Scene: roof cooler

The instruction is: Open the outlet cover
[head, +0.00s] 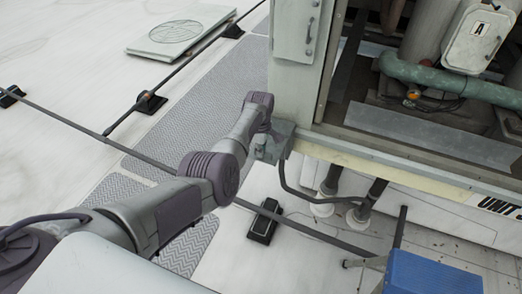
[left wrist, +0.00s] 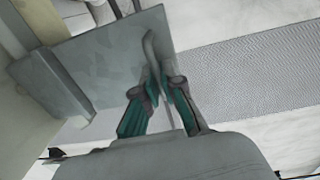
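The outlet cover looks to be the small grey box (head: 274,142) on the lower corner of the grey cabinet post in the head view. In the left wrist view it seems to be the flat grey plate (left wrist: 95,62), with a thin curved tab (left wrist: 151,48) on its right edge. My left gripper (left wrist: 160,88) has its teal fingers at this tab, one on each side. Whether they touch or press it, I cannot tell. In the head view my left arm reaches in to the box, and the fingertips are hidden behind the wrist. My right gripper is not in view.
The cabinet post (head: 296,65) and an open bay with a green pipe (head: 450,82) stand beside the arm. A black cable (head: 292,190) hangs below the box. A blue box (head: 430,273) is at lower right. Dark rods on black feet (head: 263,222) cross the roof.

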